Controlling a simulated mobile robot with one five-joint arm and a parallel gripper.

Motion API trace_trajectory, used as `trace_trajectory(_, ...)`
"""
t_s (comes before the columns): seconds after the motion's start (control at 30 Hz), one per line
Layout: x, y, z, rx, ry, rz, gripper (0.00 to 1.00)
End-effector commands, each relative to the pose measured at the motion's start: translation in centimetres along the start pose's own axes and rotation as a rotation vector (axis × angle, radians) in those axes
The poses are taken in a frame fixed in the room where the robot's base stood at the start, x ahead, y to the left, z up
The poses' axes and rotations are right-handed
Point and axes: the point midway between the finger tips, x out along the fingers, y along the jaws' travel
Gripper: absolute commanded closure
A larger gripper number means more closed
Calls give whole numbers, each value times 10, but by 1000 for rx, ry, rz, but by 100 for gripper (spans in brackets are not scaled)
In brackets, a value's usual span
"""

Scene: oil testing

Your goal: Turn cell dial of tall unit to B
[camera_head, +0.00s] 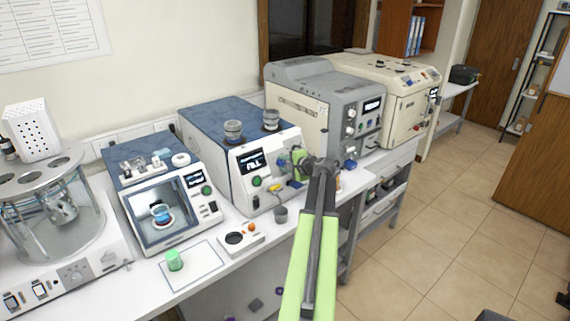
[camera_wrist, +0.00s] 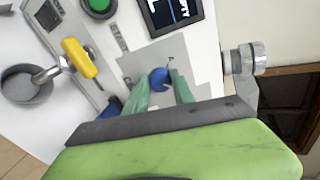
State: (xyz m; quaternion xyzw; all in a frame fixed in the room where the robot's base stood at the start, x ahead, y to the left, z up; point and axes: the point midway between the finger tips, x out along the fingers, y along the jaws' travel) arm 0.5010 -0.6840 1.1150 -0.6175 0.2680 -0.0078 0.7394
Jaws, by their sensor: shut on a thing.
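The tall unit (camera_head: 223,157) has a blue top and a white front with a dark screen (camera_head: 252,161) and a green button (camera_head: 257,181). In the wrist view, a round blue dial (camera_wrist: 159,76) sits on a grey plate (camera_wrist: 200,62) on this front. My gripper (camera_head: 298,161) is at the right part of the unit's front. In the wrist view, the green fingers of my gripper (camera_wrist: 160,84) are closed on the blue dial, one at each side. I cannot read the dial's setting.
A yellow handle (camera_wrist: 79,58) and spout stick out beside the dial, with a grey cup (camera_head: 280,214) below. A grey machine (camera_head: 312,105) stands close on the right. A smaller blue-topped unit (camera_head: 165,205) stands left. A green cup (camera_head: 174,260) is on the bench front.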

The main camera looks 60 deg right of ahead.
Motion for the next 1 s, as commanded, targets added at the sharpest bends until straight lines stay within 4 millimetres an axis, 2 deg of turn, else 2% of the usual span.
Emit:
trace_trajectory(0.03, 0, 1, -1, 0, 1, 3, 100)
trace_trajectory(0.07, 0, 1, -1, -1, 1, 3, 66)
trace_trajectory(0.2, 0, 1, -1, -1, 1, 2, 48)
trace_trajectory(0.47, -1, 0, -1, 0, 1, 1, 48)
trace_trajectory(0.57, -7, 0, 0, 0, 1, 1, 48)
trace_trajectory(0.67, -24, -2, 0, 2, 2, 0, 48)
trace_trajectory(1.0, -120, -4, 2, 2, 3, 0, 48)
